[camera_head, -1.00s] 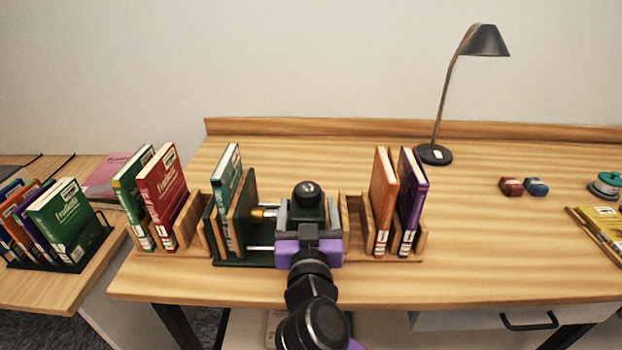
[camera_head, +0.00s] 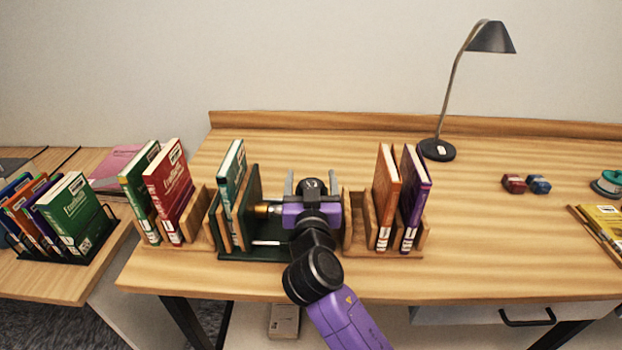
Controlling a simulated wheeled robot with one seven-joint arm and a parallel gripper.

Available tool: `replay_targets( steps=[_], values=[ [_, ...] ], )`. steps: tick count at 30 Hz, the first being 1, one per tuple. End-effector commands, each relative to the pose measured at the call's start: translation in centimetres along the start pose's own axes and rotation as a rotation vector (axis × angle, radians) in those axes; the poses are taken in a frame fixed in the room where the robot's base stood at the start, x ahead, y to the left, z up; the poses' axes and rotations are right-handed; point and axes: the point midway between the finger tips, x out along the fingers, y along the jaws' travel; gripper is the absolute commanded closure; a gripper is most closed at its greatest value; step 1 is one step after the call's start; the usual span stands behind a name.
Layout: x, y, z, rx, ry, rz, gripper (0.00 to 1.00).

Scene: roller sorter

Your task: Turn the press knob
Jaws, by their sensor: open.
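The book press has a dark green base (camera_head: 235,254), wooden plates and a teal book (camera_head: 232,170) standing between them. A brass-coloured screw part (camera_head: 262,210) reaches right from the plates toward the press's right end. The black press knob (camera_head: 313,187), with a small pale mark on top, is at that end. My gripper (camera_head: 311,182) is open, its two grey fingers apart on the left and right of the knob as seen from above. I cannot tell whether they touch it. The purple gripper body hides the press's right end.
Wooden racks flank the press, with red (camera_head: 168,190) and green books on the left and orange (camera_head: 386,195) and purple books close on the right. A desk lamp (camera_head: 437,150) stands behind at the right. The desk's middle right is clear apart from two small boxes.

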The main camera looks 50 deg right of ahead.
Motion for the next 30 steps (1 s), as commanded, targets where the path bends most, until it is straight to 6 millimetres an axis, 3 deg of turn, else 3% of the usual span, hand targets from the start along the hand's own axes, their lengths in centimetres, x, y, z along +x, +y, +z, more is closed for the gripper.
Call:
replay_targets(
  steps=[1, 9, 11, 20, 30],
  values=[
    [-0.02, 0.0, 0.0, 0.0, 0.0, 0.0, 0.26],
    [-0.04, -0.02, 0.0, 0.0, 0.0, 0.0, 0.79],
    [-0.04, -0.02, 0.0, 0.0, 0.0, -0.001, 0.88],
    [-0.06, -0.03, 0.37, 0.003, 0.002, 0.039, 0.88],
    [-0.1, 0.5, 0.68, 0.006, 0.003, 0.234, 0.88]
  ],
)
